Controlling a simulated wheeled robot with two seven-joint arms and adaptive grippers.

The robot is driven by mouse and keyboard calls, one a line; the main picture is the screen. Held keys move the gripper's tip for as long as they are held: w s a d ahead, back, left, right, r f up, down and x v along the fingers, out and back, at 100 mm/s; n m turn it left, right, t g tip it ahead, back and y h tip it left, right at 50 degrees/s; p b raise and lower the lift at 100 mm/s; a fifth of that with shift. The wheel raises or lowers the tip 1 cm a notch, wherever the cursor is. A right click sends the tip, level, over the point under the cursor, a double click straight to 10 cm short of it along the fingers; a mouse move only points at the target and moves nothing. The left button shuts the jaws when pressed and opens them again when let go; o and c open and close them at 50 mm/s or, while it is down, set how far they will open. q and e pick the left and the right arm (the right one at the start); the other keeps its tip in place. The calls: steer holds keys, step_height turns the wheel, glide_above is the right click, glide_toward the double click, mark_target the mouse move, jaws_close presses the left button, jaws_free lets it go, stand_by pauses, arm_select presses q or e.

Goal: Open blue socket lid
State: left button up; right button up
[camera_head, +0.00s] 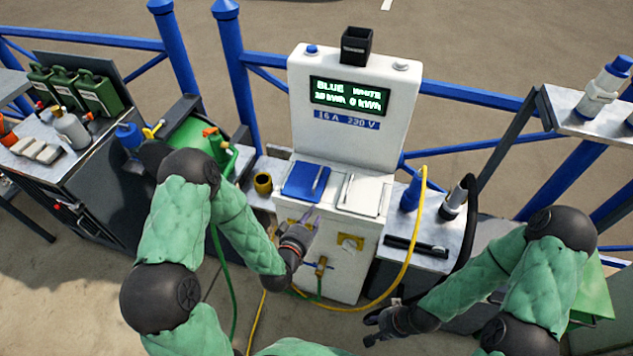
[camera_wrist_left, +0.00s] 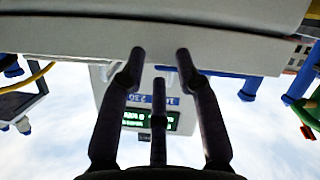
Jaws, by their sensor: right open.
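The blue socket lid (camera_head: 299,187) lies flat and closed on the left half of the white pedestal's (camera_head: 330,141) ledge, with a pale handle bar on it. My left gripper (camera_head: 311,222) is just below and in front of the ledge's front edge, near the blue lid but apart from it. In the left wrist view my left gripper (camera_wrist_left: 160,54) has its fingers apart with nothing between them, facing the pale underside of the ledge (camera_wrist_left: 80,40); the blue lid is hidden there. My right gripper (camera_head: 372,328) is low at the front right, open and empty.
A white lid (camera_head: 358,206) lies beside the blue one. The pedestal's display (camera_head: 350,96) reads BLUE and WHITE. A yellow cable (camera_head: 409,262) loops past the pedestal's right side. A side shelf (camera_head: 428,225) holds a blue plug (camera_head: 411,193) and a black-cabled plug (camera_head: 453,204).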

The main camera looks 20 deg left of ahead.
mark_target(315, 185)
arm_select(q)
step_height(315, 185, up, 5)
steer(key=a+t+y+b, duration=0.1)
steer(key=t, duration=0.2)
steer(key=shift+n, duration=0.4)
steer(key=w+b, duration=0.1)
steer(key=w, duration=1)
steer(key=shift+w+f+b, duration=0.1)
steer(key=shift+f+b, duration=0.05)
steer(key=shift+b, duration=0.15)
steer(key=shift+c, duration=0.3)
jaws_close()
